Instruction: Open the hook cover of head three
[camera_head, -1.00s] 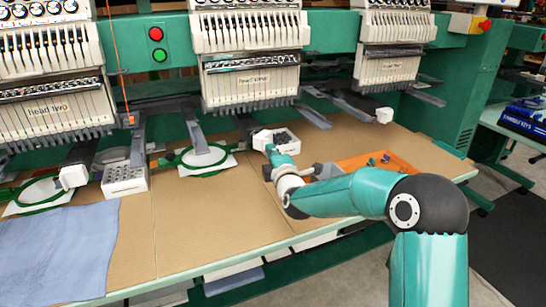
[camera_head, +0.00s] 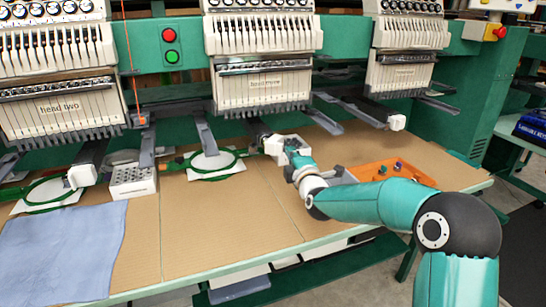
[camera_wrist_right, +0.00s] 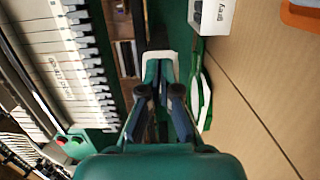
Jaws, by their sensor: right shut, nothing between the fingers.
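Head three (camera_head: 262,85) is the middle embroidery head in the head view. Its hook cover (camera_head: 273,145) is the small white block at the front of the arm below that head. In the right wrist view the cover (camera_wrist_right: 172,56) shows as a white bracket shape directly ahead of the fingertips. My right gripper (camera_wrist_right: 160,90) is shut and empty, its fingers close together at the cover; I cannot tell whether they touch it. In the head view my right gripper (camera_head: 294,158) is at the cover's right side, its fingers mostly hidden. My left gripper is not in view.
A green hoop (camera_head: 212,163) lies left of the cover. An orange tray (camera_head: 428,180) with small parts is to the right. Blue cloth (camera_head: 65,250) lies front left. The front middle tabletop is clear.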

